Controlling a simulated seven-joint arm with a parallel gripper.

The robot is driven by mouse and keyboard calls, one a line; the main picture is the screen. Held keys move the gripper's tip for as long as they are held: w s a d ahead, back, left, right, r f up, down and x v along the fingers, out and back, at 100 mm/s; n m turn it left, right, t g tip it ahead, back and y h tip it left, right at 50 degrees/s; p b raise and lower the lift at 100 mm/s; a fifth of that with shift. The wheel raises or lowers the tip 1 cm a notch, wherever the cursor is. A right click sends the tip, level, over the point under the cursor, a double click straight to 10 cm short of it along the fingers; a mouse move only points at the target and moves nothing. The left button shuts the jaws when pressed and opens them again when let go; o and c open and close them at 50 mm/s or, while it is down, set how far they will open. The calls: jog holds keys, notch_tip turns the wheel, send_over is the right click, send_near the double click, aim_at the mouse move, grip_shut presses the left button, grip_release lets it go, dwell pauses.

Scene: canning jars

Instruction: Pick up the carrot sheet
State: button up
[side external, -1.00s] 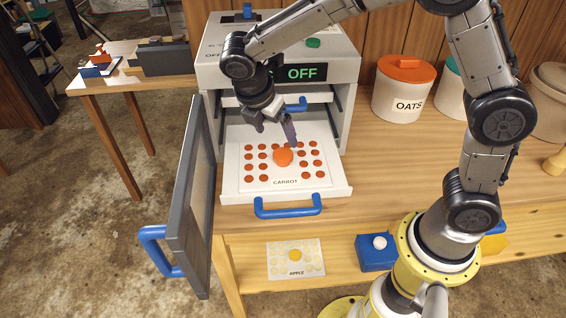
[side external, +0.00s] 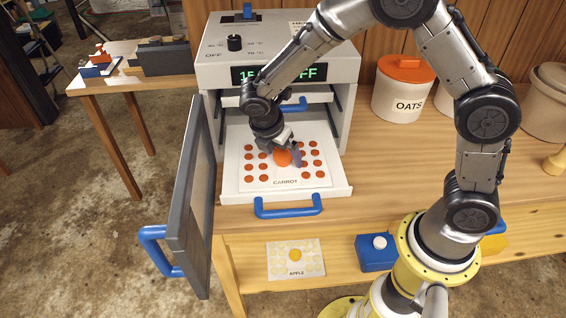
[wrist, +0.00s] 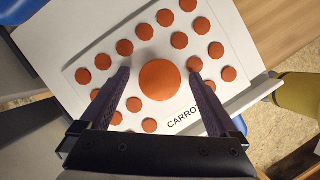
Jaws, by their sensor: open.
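The carrot sheet (side external: 258,183) is a white sheet labelled CARROT with several orange discs and a larger orange knob (side external: 283,157) at its middle. It lies on the pulled-out white tray (side external: 340,189) of the dehydrator. The sheet (wrist: 200,88) and the knob (wrist: 159,79) also show in the wrist view. My gripper (side external: 281,158) is low over the middle of the sheet, fingers pointing down. In the wrist view the open fingers (wrist: 160,90) lie on either side of the knob, apart from it in the picture. I cannot tell the exact height of the fingertips.
The dehydrator (side external: 225,70) stands behind the tray, its grey door (side external: 188,200) swung open at left. A blue handle (side external: 288,207) fronts the tray. An OATS canister (side external: 403,90) stands at right. An apple sheet (side external: 296,260) and a blue box (side external: 373,254) sit on the lower shelf.

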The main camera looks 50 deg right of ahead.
jog(key=shift+c, duration=0.3)
jog(key=c, duration=1.4)
grip_shut()
jog(key=shift+r, duration=0.15)
